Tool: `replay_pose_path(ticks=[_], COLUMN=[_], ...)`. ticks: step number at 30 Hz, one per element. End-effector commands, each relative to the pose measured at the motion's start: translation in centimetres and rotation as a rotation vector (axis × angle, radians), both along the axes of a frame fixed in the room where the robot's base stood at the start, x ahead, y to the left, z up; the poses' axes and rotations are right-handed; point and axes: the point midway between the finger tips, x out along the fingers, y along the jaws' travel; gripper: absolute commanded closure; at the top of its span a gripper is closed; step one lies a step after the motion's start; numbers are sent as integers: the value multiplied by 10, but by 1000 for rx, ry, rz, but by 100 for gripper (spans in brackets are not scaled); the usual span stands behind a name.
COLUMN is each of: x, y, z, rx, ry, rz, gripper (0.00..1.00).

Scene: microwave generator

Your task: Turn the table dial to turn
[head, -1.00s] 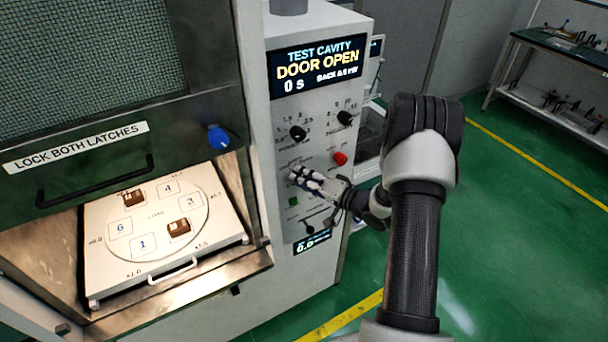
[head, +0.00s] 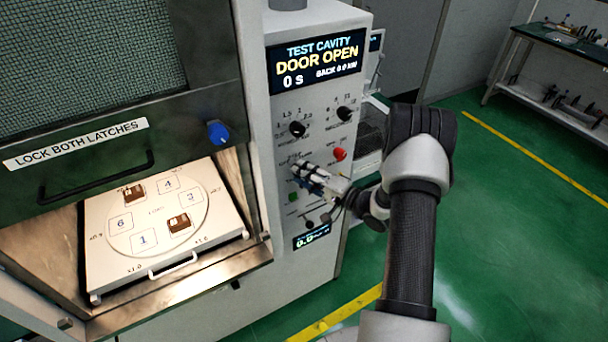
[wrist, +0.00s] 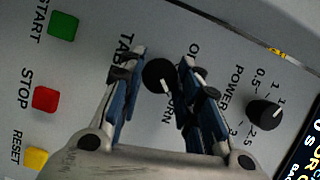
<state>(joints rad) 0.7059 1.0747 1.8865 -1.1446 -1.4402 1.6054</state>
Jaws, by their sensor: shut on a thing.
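The table dial (wrist: 158,75) is a round black knob on the grey panel, in the middle of the wrist view. A white mark shows on its lower right side, beside the partly hidden word ending in "RN". The "TAB..." label is partly covered by a finger. My gripper (wrist: 155,85) has its blue-and-black fingers on both sides of the knob, shut on it. In the head view my gripper (head: 303,178) is at the panel's middle, and the dial is hidden behind it.
A power dial (wrist: 265,112) sits close to the right finger. Green start (wrist: 63,26), red stop (wrist: 45,98) and yellow reset (wrist: 36,159) buttons lie to the left. The cavity (head: 165,225) is open, with a numbered turntable. A red button (head: 340,154) is near my wrist.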

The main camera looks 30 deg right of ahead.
Motion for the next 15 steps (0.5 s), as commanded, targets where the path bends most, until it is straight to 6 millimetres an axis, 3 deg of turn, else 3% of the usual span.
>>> replay_pose_path(ticks=[5,6,15], x=[1,1,1], y=[-1,-1,0], z=[3,3,1], rx=[-2,-2,-2], ry=[-7,-7,-3], rz=[-2,-2,-1], gripper=[93,66,49])
